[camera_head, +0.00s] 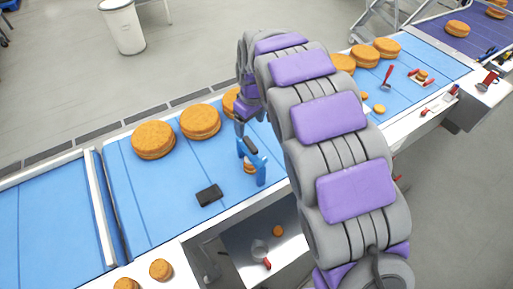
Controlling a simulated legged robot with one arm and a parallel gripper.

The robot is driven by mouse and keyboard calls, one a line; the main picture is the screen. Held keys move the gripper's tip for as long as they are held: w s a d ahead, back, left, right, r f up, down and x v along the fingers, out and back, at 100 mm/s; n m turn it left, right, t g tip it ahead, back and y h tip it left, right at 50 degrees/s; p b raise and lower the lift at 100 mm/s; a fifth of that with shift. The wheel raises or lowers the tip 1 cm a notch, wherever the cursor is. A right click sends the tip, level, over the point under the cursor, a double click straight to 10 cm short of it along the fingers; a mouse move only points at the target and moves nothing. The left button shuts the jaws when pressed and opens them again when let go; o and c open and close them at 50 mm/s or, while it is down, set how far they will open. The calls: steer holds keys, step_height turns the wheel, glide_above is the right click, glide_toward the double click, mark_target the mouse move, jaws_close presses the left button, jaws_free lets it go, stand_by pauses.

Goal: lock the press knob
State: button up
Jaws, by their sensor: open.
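My gripper (252,167) shows at the end of my arm, low over the blue belt, with its two blue fingers apart. A small orange round with a pale band (249,168) shows between and behind the fingers; I cannot tell whether they touch it. No press knob can be made out for certain. A white box with a red-handled part (489,80) stands at the far right edge of the belt, too small to read. My arm hides part of the belt.
Large orange rounds (153,140) lie on the blue belt (150,205). A black block (209,195) lies left of my gripper. A red-handled tool (387,76) and small rounds lie right of my arm. A white bin (123,27) stands on the floor behind.

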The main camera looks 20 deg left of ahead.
steer(key=r+h, duration=0.1)
glide_above(261, 160)
steer(key=shift+g, duration=0.3)
step_height(261, 160, down, 16)
steer(key=shift+d+f, duration=0.1)
steer(key=shift+d, duration=0.05)
steer(key=shift+f, duration=0.35)
steer(key=shift+a+f, duration=0.25)
steer(key=shift+f, duration=0.05)
steer(key=shift+c, duration=0.2)
